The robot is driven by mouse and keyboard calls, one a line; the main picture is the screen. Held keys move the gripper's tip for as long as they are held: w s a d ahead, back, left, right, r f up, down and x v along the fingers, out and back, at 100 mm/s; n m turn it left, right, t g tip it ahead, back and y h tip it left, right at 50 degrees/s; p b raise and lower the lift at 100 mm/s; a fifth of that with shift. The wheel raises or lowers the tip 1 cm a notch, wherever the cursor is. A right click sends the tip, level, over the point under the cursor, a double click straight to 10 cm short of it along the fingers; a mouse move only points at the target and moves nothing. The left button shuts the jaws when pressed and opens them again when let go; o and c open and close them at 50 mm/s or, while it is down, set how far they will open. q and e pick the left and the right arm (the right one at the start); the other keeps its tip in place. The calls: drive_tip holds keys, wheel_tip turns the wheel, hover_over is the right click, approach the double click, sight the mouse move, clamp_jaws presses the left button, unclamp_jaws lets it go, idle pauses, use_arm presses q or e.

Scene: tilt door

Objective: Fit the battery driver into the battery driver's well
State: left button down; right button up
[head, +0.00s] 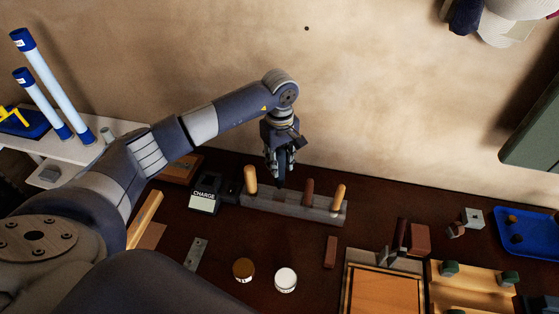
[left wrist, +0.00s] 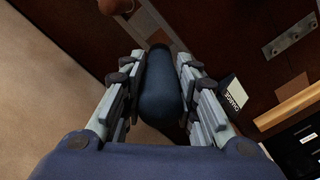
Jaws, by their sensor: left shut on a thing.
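My left gripper (head: 281,165) is shut on a dark, rounded handle, which I take to be the battery driver (left wrist: 160,88). In the left wrist view the handle lies between both fingers. In the head view the gripper is over a grey rack (head: 320,212), with its dark lower tip close to a dark square opening (head: 281,197), likely the well. I cannot tell whether the tip is inside or above it. A black charger (head: 204,194) marked CHARGE stands left of the rack. My right gripper is not in view.
The rack bears a light wooden handle (head: 250,179) left of the opening, and a dark brown handle (head: 308,191) and another light handle (head: 338,196) to the right. Two round jars (head: 285,280) (head: 243,269) stand in front. The wall rises close behind.

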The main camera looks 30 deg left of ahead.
sight(280, 170)
use_arm(q)
drive_tip(key=shift+f+b, duration=1.3)
drive_tip(key=shift+f, duration=0.5)
drive_tip(key=shift+b, duration=0.4)
drive_tip(key=shift+b, duration=0.45)
